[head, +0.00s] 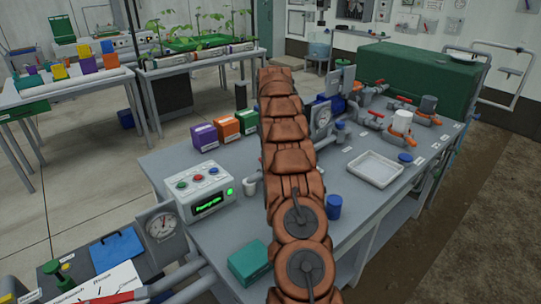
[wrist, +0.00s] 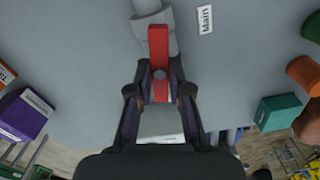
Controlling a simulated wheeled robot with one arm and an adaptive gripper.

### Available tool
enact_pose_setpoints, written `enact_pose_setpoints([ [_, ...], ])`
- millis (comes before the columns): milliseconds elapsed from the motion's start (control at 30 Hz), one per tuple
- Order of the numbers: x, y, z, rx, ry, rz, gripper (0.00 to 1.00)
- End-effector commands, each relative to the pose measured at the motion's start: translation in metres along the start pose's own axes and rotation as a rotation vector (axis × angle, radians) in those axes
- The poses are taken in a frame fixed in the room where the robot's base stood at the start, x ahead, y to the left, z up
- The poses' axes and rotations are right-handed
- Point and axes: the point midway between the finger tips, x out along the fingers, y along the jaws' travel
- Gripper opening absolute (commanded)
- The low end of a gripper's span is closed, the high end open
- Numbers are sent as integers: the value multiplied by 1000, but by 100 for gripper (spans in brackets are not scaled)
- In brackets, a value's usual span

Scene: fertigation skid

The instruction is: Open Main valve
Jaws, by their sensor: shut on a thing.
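The Main valve's red lever handle (wrist: 158,42) runs up and down the middle of the wrist view. It lies roughly in line with the grey pipe (wrist: 147,6) at the top of that view. The white "Main" label (wrist: 205,20) is on the bench just right of it. My gripper (wrist: 160,75) is shut on the red handle, one finger on each side. In the head view my arm covers the middle of the bench, and the gripper and the Main valve cannot be made out there.
The grey bench (head: 225,262) carries a control box (head: 205,192) with a green display, coloured boxes (head: 226,125), a blue cup (head: 334,207), a white tray (head: 375,169) and a teal box (head: 249,262).

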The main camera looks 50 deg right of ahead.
Motion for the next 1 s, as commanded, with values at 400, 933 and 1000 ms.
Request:
enact_pose_setpoints([
  [400, 2, 0, -1, -224, 3, -3, 0],
  [933, 1, 0, -1, -269, 3, -3, 0],
  [1000, 1, 0, -1, -269, 3, -3, 0],
])
